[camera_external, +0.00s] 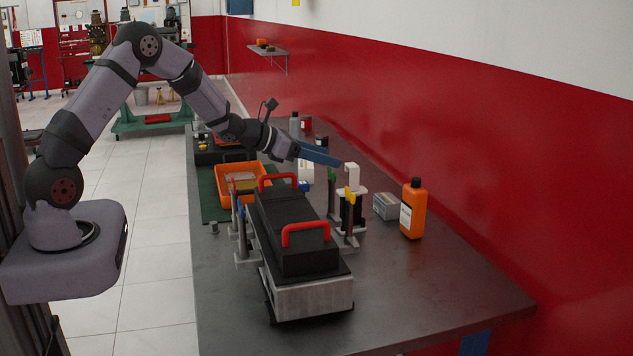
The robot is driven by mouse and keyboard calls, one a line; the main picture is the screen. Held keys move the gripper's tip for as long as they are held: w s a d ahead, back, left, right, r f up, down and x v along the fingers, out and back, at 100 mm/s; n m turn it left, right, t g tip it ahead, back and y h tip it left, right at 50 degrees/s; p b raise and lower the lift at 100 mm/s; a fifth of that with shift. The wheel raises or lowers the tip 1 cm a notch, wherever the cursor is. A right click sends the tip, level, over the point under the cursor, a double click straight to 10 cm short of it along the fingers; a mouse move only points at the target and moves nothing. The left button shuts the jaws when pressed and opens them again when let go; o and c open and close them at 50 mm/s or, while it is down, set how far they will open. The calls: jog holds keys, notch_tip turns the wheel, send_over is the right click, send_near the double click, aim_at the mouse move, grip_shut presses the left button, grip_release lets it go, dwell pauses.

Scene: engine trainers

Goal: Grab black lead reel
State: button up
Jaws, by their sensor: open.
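A black upright piece with white ends (349,212), which looks like the black lead reel, stands on the bench right of the black engine trainer (292,235). A green-topped post and a yellow-topped post stand in front of it and partly hide it. My gripper (338,162) has blue fingers. It is open, points right and slightly down, and is near the white top of the reel in the picture. How far apart they are in depth I cannot tell. I see nothing held between the fingers.
An orange bottle (414,210) and a small grey box (386,206) stand right of the reel. The trainer has red handles (306,229). An orange tray (228,194) lies at left, and small bottles (294,124) stand behind. The bench's front right is clear.

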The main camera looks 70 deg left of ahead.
aim_at(349, 165)
jog(key=shift+p+x, duration=0.35)
jog(key=shift+x, duration=0.6)
jog(key=shift+w+d, duration=0.1)
jog(key=shift+f+p+x, duration=0.2)
jog(key=shift+p+x, duration=1.4)
jog(key=shift+x, duration=0.9)
jog(key=shift+c, duration=0.6)
jog(key=shift+r, duration=0.1)
grip_shut()
